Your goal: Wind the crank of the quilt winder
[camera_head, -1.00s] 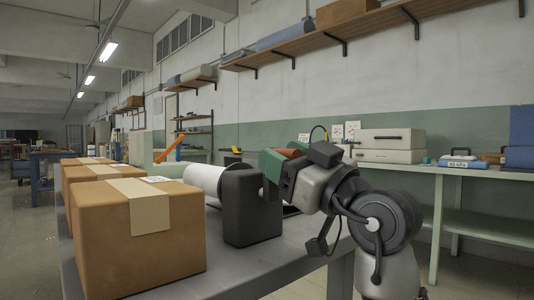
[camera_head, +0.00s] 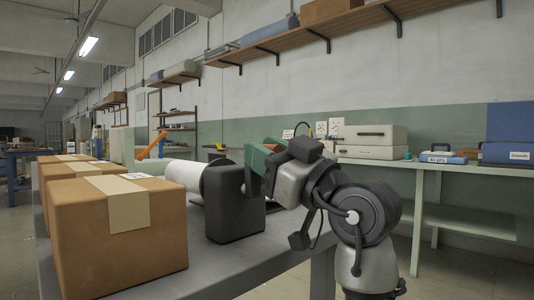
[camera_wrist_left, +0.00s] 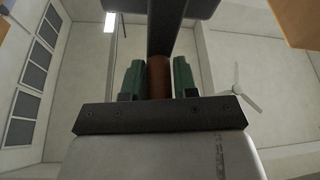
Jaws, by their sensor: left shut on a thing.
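The quilt winder stands on the grey bench, with a white roll (camera_head: 183,174) and a black end block (camera_head: 235,213) at its near end. The crank arm (camera_head: 246,178) shows as a thin dark bar beside the top of the block, partly hidden by my gripper. My left gripper (camera_head: 264,160) has green fingers and is at the crank, above and to the right of the block. In the left wrist view, the brown crank handle (camera_wrist_left: 158,78) sits between the two green fingers, which are shut on it. My right gripper is not in view.
Several taped cardboard boxes (camera_head: 115,240) line the left side of the bench (camera_head: 240,262), close to the winder. An orange bar (camera_head: 152,146) rises behind the roll. A pale green side table (camera_head: 450,172) with cases stands along the wall. A wooden shelf (camera_head: 290,38) hangs above.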

